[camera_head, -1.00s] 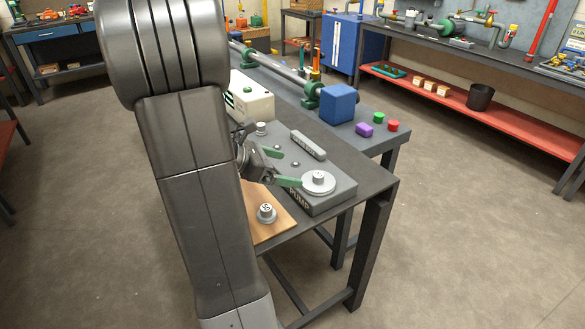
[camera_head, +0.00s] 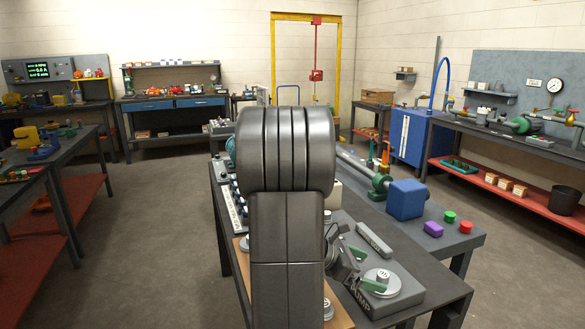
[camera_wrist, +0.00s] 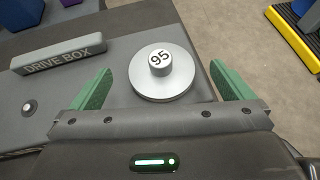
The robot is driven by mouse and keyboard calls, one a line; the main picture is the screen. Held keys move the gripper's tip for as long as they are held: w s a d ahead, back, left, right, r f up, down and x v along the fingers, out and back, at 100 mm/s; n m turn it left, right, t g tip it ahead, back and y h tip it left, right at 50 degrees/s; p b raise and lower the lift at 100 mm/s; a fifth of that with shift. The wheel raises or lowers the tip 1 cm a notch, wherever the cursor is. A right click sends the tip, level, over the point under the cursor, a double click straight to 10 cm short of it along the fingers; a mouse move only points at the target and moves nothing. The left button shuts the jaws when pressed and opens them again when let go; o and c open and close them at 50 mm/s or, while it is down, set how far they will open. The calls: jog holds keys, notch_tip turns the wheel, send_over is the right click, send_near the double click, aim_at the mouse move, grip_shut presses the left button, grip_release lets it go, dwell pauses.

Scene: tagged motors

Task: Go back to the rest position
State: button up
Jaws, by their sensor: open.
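My gripper (camera_head: 366,268) is open and empty over the grey pump block (camera_head: 408,298) on the dark workbench. In the wrist view my gripper (camera_wrist: 162,84) has its two green fingers apart, one on each side of a silver disc (camera_wrist: 150,88). The disc has a raised knob marked 95 and sits on the block. Its knob also shows in the head view (camera_head: 383,275). I cannot tell the height of the fingers above the block. My arm hides part of the bench in the head view.
A grey bar marked DRIVE BOX (camera_wrist: 58,56) lies on the block. A blue box (camera_head: 406,200), a purple block (camera_head: 433,229), a green button (camera_head: 450,217) and a red button (camera_head: 466,228) are farther back. Open floor (camera_head: 150,230) lies left of the bench.

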aim_at(382, 274)
jog(key=x, duration=0.5)
jog(key=shift+d+f, duration=0.1)
jog(key=shift+d, duration=0.15)
jog(key=shift+d+f+b, duration=0.1)
jog(key=shift+f+b, duration=0.15)
jog(key=shift+b, duration=0.25)
jog(key=shift+r, duration=0.3)
